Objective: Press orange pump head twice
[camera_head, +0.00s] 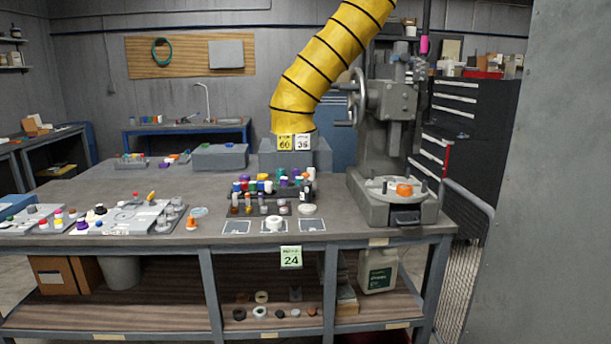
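Neither of my grippers is in view. A small orange piece with a narrow top (191,223) stands upright near the front edge of the workbench, right of the grey parts trays. A wider orange round piece (404,189) sits on the round plate of the grey press machine at the right. Both are too small in the picture to tell which one is a pump head. Nothing of mine touches either one.
The workbench (140,243) spans the view. A rack of colored caps (265,187), a white roll (275,223) and trays of small parts (130,217) stand on it. A yellow duct (325,65) hangs above. The grey press (388,100) rises at right. A grey wall (560,180) closes the right side.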

